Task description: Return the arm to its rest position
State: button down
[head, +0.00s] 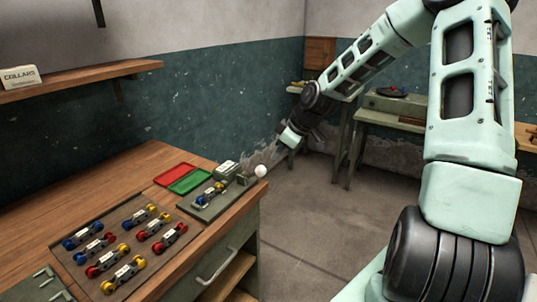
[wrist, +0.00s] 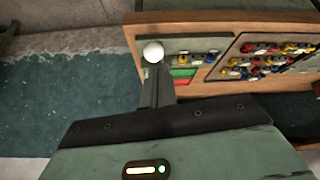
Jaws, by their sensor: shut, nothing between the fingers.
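My arm reaches from the right of the head view over open floor. My gripper (head: 281,151) hangs off the right end of the wooden workbench (head: 150,160), apart from it and tilted downward. In the wrist view the two fingers of my gripper (wrist: 157,82) are pressed together with nothing between them. A white ball-shaped knob (head: 260,170) stands at the bench corner. It also shows just beyond the fingertips in the wrist view (wrist: 153,52); whether they touch cannot be told there.
A tray (head: 76,242) holds several parts with coloured ends. Red (head: 175,174) and green (head: 190,180) mats lie behind a small fixture plate (head: 202,207). A wall shelf (head: 90,77) is at left. Side tables (head: 387,122) stand at the back. The middle floor (head: 315,215) is clear.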

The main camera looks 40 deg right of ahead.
jog(key=shift+s+d+r, duration=0.1)
jog(key=shift+s+d, duration=0.05)
jog(key=shift+s, duration=0.25)
dwell(0.3)
jog(key=s+a+n+g, duration=0.15)
jog(key=s+a, duration=0.35)
jog(key=a, duration=0.6)
jog(key=s+a+g, duration=0.3)
jog(key=s+a, duration=0.1)
jog(key=a, duration=0.8)
jog(key=s+a+r, duration=0.1)
jog(key=s+a, duration=0.2)
jog(key=s, duration=0.3)
jog(key=s+a+r+g+h, duration=0.1)
jog(key=s+a, duration=0.2)
jog(key=s, duration=0.4)
jog(key=s+a+r+h, duration=0.1)
jog(key=s+a+r, duration=0.1)
jog(key=s+a, duration=0.2)
jog(key=s, duration=0.3)
jog(key=shift+s, duration=0.25)
